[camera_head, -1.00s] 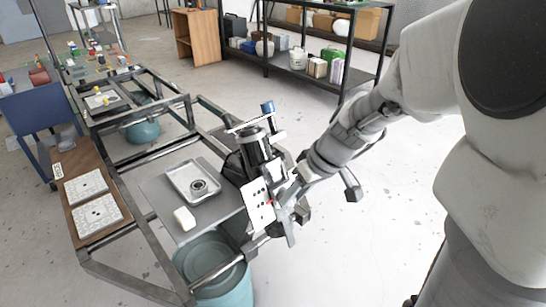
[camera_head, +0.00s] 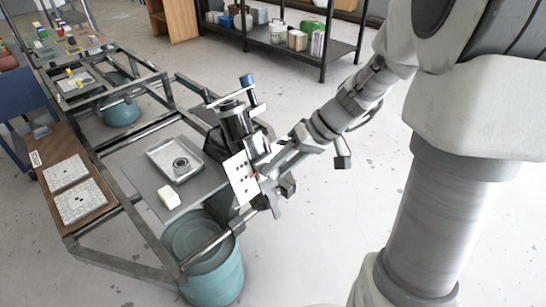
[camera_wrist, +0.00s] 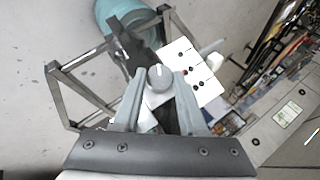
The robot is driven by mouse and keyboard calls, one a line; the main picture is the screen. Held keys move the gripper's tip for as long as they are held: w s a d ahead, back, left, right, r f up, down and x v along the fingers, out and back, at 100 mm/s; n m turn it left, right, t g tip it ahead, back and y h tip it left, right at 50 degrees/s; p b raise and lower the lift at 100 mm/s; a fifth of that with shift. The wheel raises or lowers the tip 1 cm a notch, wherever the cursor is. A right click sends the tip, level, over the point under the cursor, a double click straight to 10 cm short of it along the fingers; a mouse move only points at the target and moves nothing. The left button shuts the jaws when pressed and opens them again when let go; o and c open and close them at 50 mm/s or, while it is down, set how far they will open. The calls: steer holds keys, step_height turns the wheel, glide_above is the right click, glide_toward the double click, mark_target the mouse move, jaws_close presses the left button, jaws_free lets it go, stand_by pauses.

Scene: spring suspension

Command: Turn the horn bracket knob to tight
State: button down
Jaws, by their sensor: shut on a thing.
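The horn bracket knob (camera_wrist: 160,78) is a round grey knob with a pale pointer line, seen between my fingertips in the wrist view. My gripper (camera_wrist: 160,74) is shut on it, one finger on each side. Beside it is a white plate (camera_wrist: 194,73) with several black dots and one red dot; I cannot read which mark means tight. In the head view the same plate (camera_head: 239,178) stands tilted at the frame's near end, and my gripper (camera_head: 262,180) is against its right side. The knob is hidden there by my gripper.
A dark cylinder (camera_head: 236,122) with a blue cap stands just behind the plate. A metal tray (camera_head: 163,152) with a ring and a pale block (camera_head: 168,197) lie on the grey shelf. A teal bucket (camera_head: 222,268) is below. Floor to the right is clear.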

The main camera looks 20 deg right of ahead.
steer(key=m+y, duration=0.2)
steer(key=shift+d+f+y, duration=0.2)
steer(key=shift+y, duration=0.1)
steer(key=m+y, duration=0.2)
steer(key=m, duration=0.1)
steer(key=shift+d+f+y, duration=0.1)
steer(key=shift+f+y, duration=0.05)
steer(key=shift+y, duration=0.15)
steer(key=m+t+y, duration=0.1)
steer(key=m+y, duration=0.1)
steer(key=m, duration=0.1)
steer(key=shift+f+p, duration=0.15)
steer(key=shift+p, duration=0.15)
steer(key=shift+s+f+m+t+y, duration=0.15)
steer(key=shift+m+t+y, duration=0.95)
steer(key=shift+m, duration=0.6)
steer(key=shift+c, duration=2.2)
jaws_free()
